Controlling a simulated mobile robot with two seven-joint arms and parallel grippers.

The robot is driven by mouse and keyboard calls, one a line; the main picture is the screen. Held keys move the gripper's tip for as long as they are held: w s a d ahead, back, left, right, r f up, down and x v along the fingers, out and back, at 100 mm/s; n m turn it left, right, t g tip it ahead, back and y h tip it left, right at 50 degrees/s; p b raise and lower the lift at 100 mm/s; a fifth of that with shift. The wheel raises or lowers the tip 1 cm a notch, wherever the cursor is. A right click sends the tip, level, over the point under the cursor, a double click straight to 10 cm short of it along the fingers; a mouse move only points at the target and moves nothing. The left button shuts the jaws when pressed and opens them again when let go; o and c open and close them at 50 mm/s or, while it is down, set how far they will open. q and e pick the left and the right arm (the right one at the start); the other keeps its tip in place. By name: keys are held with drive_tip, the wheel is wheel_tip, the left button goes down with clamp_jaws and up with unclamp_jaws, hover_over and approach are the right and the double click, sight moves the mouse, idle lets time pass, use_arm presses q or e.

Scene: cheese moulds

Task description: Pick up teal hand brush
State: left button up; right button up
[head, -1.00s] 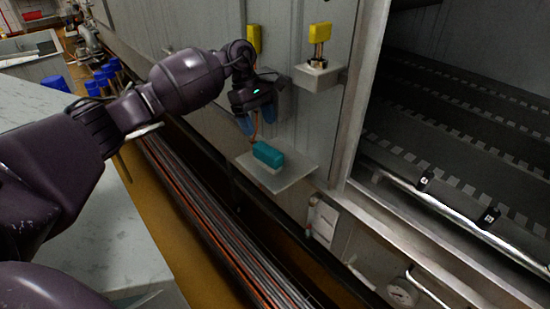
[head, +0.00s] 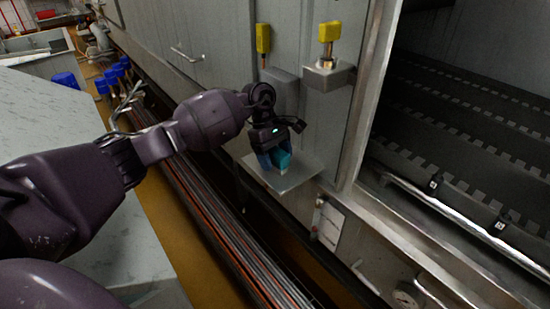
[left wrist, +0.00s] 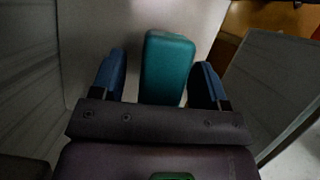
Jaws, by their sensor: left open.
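The teal hand brush (head: 284,160) rests on a small grey metal shelf (head: 309,171) that sticks out from the machine wall. Its pale lower part shows just below my left gripper in the head view. My left gripper (head: 274,163) is low over the shelf, with its blue fingers around the brush. In the left wrist view the brush (left wrist: 167,66) lies between the two open fingers, with a gap on each side. My left gripper (left wrist: 165,78) is not closed on it. My right gripper is not in view.
A bracket with a yellow-capped fitting (head: 329,34) stands above the shelf, and another yellow piece (head: 263,40) is left of it. Pipes (head: 205,210) run below. A dark conveyor (head: 470,120) lies at the right. A grey table (head: 60,120) is at the left.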

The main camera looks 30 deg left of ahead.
use_arm(q)
drive_tip(key=shift+d+f, duration=0.1)
drive_tip(key=shift+f, duration=0.05)
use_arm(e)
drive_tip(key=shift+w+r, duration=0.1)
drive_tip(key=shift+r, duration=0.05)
use_arm(q)
drive_tip(key=c, duration=1)
drive_tip(key=shift+c, duration=0.2)
drive_tip(key=shift+s+r, duration=0.15)
drive_tip(key=shift+r, duration=0.3)
drive_tip(key=r, duration=0.4)
drive_tip(key=r+p, duration=0.1)
drive_tip(key=r, duration=0.1)
drive_tip(key=shift+s+a+r, duration=0.2)
drive_tip(key=shift+s, duration=0.1)
drive_tip(key=s+a+p, duration=0.1)
drive_tip(key=s+a, duration=0.2)
drive_tip(key=s, duration=0.6)
drive_tip(key=s+a+p, duration=0.2)
drive_tip(key=s+a, duration=0.1)
drive_tip(key=s, duration=0.6)
drive_tip(key=shift+f, duration=0.15)
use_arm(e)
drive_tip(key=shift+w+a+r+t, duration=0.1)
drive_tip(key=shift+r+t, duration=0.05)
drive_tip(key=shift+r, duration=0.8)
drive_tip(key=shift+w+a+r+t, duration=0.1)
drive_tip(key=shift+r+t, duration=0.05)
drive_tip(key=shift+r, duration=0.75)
